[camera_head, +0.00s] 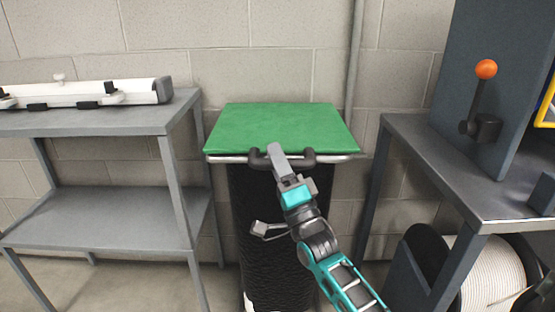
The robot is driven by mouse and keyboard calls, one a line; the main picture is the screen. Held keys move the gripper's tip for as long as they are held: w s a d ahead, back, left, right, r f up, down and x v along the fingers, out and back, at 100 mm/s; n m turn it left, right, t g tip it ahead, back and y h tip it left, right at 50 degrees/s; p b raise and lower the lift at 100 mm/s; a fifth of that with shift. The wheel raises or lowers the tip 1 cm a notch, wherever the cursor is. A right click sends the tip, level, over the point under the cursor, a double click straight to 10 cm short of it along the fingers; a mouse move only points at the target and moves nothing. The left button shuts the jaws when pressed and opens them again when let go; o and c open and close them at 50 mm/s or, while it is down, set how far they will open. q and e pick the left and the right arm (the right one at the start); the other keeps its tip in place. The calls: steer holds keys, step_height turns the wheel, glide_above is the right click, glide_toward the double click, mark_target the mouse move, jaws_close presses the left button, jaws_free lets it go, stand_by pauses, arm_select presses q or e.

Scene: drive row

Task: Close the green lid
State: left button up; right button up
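The green lid (280,127) lies roughly level over the top of a tall black bin (255,215) against the wall. A dark handle (308,157) runs along the lid's front edge, by a thin metal rim. I cannot tell whether a small gap stays under the lid. My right gripper (277,156) is at the left-middle part of the handle, overlapping it in the head view. Its fingers are seen nearly end on, so whether they grip the handle cannot be told. My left gripper is not in view.
A grey shelf unit (110,215) stands left, with a white rail device (90,93) on top. A grey table (425,150) at right bears a dark panel with an orange-knobbed lever (486,70). A cable reel (492,272) sits below it.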

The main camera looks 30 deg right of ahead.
steer(key=shift+o, duration=0.7)
steer(key=shift+s+a+r+y, duration=0.1)
steer(key=shift+y, duration=0.2)
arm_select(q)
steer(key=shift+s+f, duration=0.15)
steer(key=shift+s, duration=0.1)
arm_select(e)
steer(key=shift+o, duration=0.6)
arm_select(q)
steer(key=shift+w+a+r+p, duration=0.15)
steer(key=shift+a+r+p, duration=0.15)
steer(key=shift+p, duration=0.35)
arm_select(e)
steer(key=v, duration=1.3)
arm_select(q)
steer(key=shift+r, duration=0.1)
